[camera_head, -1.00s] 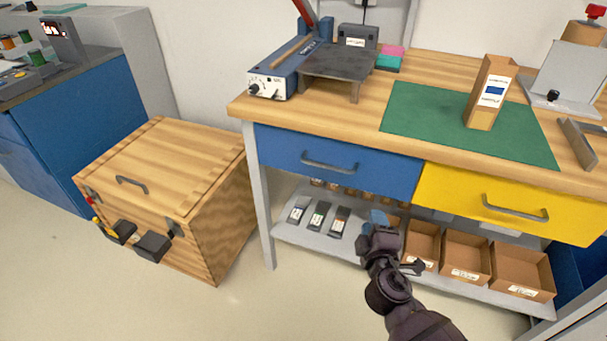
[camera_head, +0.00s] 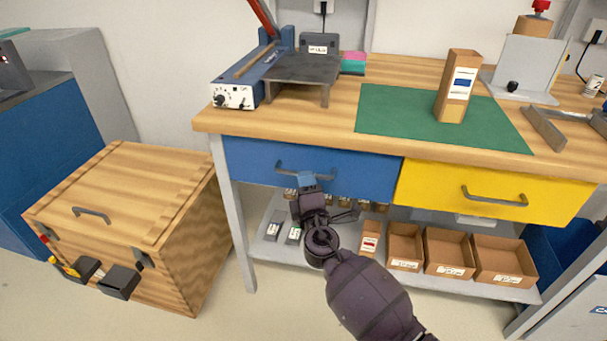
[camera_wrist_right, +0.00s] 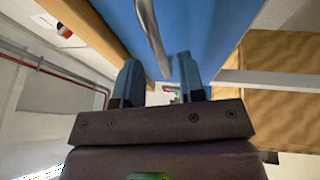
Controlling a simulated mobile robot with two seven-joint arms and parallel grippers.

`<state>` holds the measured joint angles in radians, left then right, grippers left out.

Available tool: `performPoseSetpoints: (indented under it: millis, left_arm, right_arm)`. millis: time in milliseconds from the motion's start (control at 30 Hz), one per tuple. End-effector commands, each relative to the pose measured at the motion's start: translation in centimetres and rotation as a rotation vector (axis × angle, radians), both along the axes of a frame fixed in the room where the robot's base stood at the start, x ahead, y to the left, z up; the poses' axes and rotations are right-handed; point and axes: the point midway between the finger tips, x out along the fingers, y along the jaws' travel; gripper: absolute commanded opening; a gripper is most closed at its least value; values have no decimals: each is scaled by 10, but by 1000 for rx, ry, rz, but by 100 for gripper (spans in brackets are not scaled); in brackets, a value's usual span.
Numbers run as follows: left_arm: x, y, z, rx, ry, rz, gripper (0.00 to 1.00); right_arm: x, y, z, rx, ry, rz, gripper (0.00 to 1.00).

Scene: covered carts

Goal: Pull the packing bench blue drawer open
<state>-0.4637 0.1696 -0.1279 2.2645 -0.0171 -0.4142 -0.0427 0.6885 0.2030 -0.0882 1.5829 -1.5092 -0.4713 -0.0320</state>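The packing bench (camera_head: 290,121) has a blue drawer (camera_head: 370,178) at left, with its front about level with the yellow drawer beside it, so it looks closed. Its grey bar handle (camera_head: 322,176) runs across the front. My left gripper is out of view.
A yellow drawer (camera_head: 470,191) is to the right. Below, a shelf (camera_head: 265,248) holds cardboard bins (camera_head: 450,252). A wooden crate (camera_head: 130,200) stands left of the bench. A sealer, a green mat (camera_head: 390,115) and a tall carton (camera_head: 457,88) are on top. Floor in front is clear.

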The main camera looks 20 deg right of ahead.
Motion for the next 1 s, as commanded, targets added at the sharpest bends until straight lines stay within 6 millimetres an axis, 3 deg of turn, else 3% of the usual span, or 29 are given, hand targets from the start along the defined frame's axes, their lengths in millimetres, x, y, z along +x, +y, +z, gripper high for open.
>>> performPoseSetpoints:
  millis: [100, 300, 667, 900, 1000]
  left_arm:
    - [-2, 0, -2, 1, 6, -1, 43]
    - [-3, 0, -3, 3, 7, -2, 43]
    - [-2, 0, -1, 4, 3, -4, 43]
    - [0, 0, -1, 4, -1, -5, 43]
    - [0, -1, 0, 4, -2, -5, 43]
  right_arm:
    - [17, -3, 2, 0, 1, 1, 37]
    - [31, -7, 4, 0, 2, 0, 37]
    - [34, -7, 5, 1, 2, 0, 37]
    - [34, -7, 5, 1, 2, 0, 0]
    - [34, -7, 5, 1, 2, 0, 0]
